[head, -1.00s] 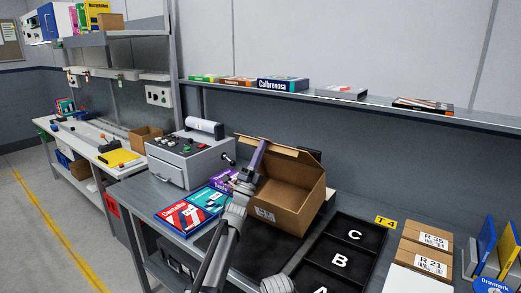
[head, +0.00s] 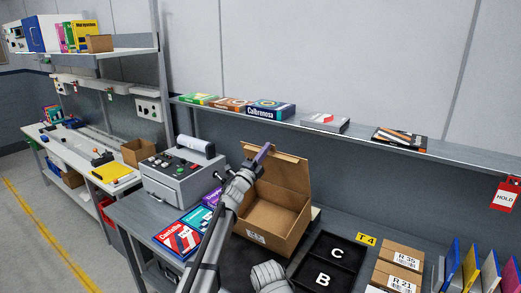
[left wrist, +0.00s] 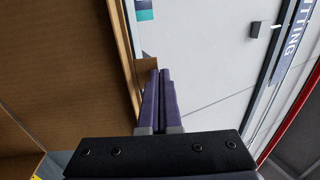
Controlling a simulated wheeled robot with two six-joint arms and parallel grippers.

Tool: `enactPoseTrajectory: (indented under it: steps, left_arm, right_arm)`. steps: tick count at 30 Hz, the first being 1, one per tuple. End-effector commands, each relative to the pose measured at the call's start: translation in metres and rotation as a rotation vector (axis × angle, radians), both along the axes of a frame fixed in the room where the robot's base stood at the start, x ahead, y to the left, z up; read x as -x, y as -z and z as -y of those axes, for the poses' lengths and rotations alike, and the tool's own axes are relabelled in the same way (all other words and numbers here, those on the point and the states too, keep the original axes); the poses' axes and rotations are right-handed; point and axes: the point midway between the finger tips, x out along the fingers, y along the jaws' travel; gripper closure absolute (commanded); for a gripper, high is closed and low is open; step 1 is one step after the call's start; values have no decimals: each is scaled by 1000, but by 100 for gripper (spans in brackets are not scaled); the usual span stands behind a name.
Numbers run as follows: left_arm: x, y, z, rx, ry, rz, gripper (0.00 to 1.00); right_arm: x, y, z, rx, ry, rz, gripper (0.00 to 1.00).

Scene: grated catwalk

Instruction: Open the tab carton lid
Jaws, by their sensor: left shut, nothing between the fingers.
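The brown tab carton (head: 252,237) stands on the workbench with its front face toward me. Its lid (head: 284,172) is raised at the back, roughly upright, and the empty-looking inside shows. My left gripper (head: 264,152) has its purple fingers at the upper left edge of the lid. In the left wrist view the fingers (left wrist: 160,75) are together with nothing between them. The lid's cardboard (left wrist: 60,70) fills the left of that view, right beside the fingers; I cannot tell if they touch.
A black tray marked C and B (head: 328,262) lies right of the carton. Boxes R 35 (head: 402,256) and R 21 stand farther right. A red and blue box (head: 178,238) and a grey control unit (head: 180,178) are on the left. A shelf (head: 350,135) runs behind.

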Motion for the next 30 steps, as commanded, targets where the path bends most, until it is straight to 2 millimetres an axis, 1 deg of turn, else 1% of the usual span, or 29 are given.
enactPoseTrajectory:
  steps: [1, 3, 10, 16, 30]
  left_arm:
    - [-7, -4, 5, 1, 1, 1, 100]
    - [-13, -8, 9, 0, 2, 1, 100]
    - [-24, -13, 17, 1, 0, 2, 100]
    - [-27, -14, 20, 1, 0, 2, 100]
    - [-27, -14, 20, 2, 0, 2, 100]
  right_arm:
    - [0, -4, 0, 0, 0, 0, 50]
    - [0, -7, 0, 0, 0, 0, 50]
    - [0, -12, 0, 0, -1, 0, 50]
    - [0, -13, 0, 0, -1, 0, 50]
    - [0, -13, 0, 0, -1, 0, 50]
